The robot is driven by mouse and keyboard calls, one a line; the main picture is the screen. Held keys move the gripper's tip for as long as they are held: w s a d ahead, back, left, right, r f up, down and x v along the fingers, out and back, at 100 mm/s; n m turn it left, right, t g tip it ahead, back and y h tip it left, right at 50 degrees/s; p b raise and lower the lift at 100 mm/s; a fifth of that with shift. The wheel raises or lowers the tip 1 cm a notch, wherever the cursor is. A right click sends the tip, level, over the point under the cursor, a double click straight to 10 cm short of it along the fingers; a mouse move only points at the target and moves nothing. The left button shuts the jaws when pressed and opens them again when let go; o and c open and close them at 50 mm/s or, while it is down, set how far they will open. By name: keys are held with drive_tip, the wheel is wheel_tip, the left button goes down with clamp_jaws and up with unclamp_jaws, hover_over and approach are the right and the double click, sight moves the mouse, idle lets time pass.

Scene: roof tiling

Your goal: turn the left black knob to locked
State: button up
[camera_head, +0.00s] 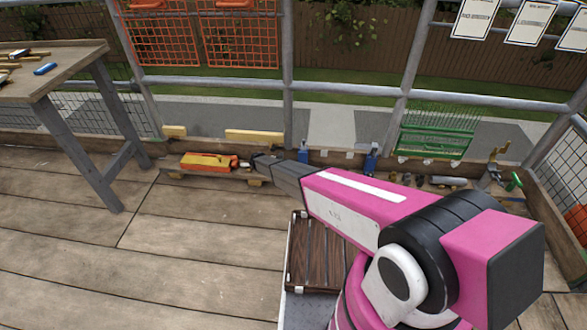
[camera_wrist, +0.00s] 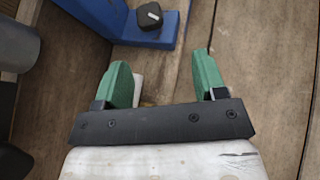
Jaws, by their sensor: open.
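A black knob (camera_wrist: 150,17) with a small white mark on top sits on a blue bracket (camera_wrist: 122,22) at the top of the wrist view. My gripper (camera_wrist: 161,62) is open and empty, its two green fingers apart on the near side of the knob and not touching it. The head view shows two small blue fixtures, a left one (camera_head: 303,154) and a right one (camera_head: 369,162), by the low back board. Their knobs are too small to make out there. I cannot tell for certain which fixture the wrist view shows. My gripper's fingers are not clear in the head view.
An orange and yellow item (camera_head: 208,162) lies left of my arm's end. A green rack (camera_head: 437,135) stands at the back right. A wooden table (camera_head: 55,68) is at left. A tray of dark tiles (camera_head: 322,255) lies below my arm. The left planks are clear.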

drive_tip(key=d+r+m+y, duration=0.6)
drive_tip(key=d+m+y, duration=0.6)
drive_tip(key=m, duration=0.5)
drive_tip(key=shift+t+y, duration=0.3)
drive_tip(key=x, duration=0.3)
drive_tip(key=a+x, duration=0.1)
drive_tip(key=x, duration=0.5)
drive_tip(key=shift+w+a+f, duration=0.25)
drive_tip(key=shift+w+a, duration=0.05)
drive_tip(key=c, duration=0.9)
